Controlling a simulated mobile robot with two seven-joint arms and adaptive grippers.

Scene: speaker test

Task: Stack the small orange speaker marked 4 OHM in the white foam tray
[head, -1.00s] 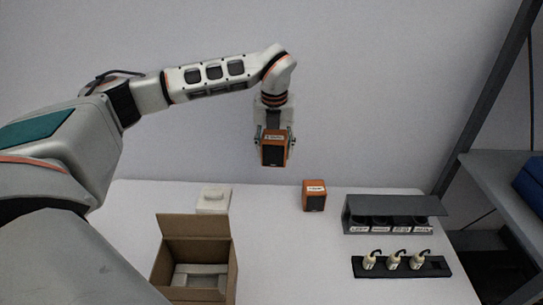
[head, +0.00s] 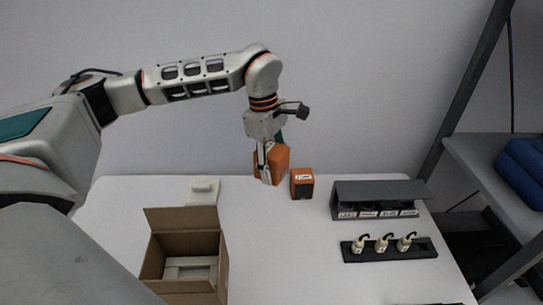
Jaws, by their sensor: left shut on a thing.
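My left gripper (head: 268,158) is shut on an orange speaker (head: 279,160), which is turned and slightly tilted. It hangs near the table's back edge, just left of a second small orange speaker (head: 302,185) that stands upright with a white label and dark front. The labels are too small to read, so I cannot tell which is marked 4 OHM. A pale foam insert (head: 190,264), perhaps the foam tray, lies inside the open cardboard box (head: 210,286) at the front left. My right gripper is not in view.
A white foam block (head: 203,189) lies at the back left. A dark grey rack with labelled slots (head: 376,195) stands at the right, behind a black strip (head: 355,256) with several small white pieces. The table's middle is clear. A grey shelf frame (head: 463,95) rises at the right.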

